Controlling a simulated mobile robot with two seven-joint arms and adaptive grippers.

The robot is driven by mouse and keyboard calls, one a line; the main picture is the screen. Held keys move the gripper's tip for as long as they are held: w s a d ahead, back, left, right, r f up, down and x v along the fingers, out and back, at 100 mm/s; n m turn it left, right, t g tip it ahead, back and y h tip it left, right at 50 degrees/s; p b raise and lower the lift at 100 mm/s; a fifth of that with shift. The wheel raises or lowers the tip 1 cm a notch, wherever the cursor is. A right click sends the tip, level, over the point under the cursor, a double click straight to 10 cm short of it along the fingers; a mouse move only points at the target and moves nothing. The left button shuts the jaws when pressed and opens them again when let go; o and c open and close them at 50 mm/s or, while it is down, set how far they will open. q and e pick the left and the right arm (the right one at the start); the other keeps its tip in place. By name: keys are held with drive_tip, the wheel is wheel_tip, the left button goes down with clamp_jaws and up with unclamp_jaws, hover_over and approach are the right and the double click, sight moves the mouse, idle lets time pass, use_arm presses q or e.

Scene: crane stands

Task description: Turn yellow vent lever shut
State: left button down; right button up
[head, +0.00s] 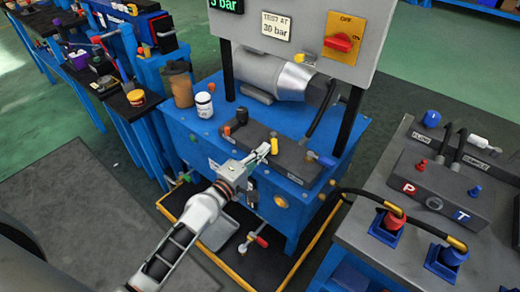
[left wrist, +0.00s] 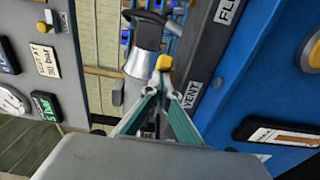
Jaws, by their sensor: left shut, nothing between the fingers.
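The yellow vent lever (head: 274,146) stands on the dark grey valve block (head: 300,162) on top of the blue bench. My left gripper (head: 262,152) is shut and empty, with its fingertips just to the left of the lever in the head view. In the left wrist view the narrow fingertips (left wrist: 159,92) point at the yellow lever (left wrist: 164,62), which shows just beyond them. A VENT label (left wrist: 190,95) is beside the fingers. I cannot tell whether the tips touch the lever. My right gripper is not in view.
A white bottle (head: 204,105) stands behind left. The panel with a red switch (head: 341,42) rises behind on black posts. A grey table (head: 370,215) with hoses stands at the right.

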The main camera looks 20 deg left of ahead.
use_arm(q)
drive_tip(key=shift+d, duration=0.1)
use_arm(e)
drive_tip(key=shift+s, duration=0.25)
use_arm(q)
drive_tip(key=shift+d+r+n+y+p, duration=0.1)
drive_tip(key=shift+n+y+p, duration=0.2)
drive_tip(key=shift+y+p, duration=0.15)
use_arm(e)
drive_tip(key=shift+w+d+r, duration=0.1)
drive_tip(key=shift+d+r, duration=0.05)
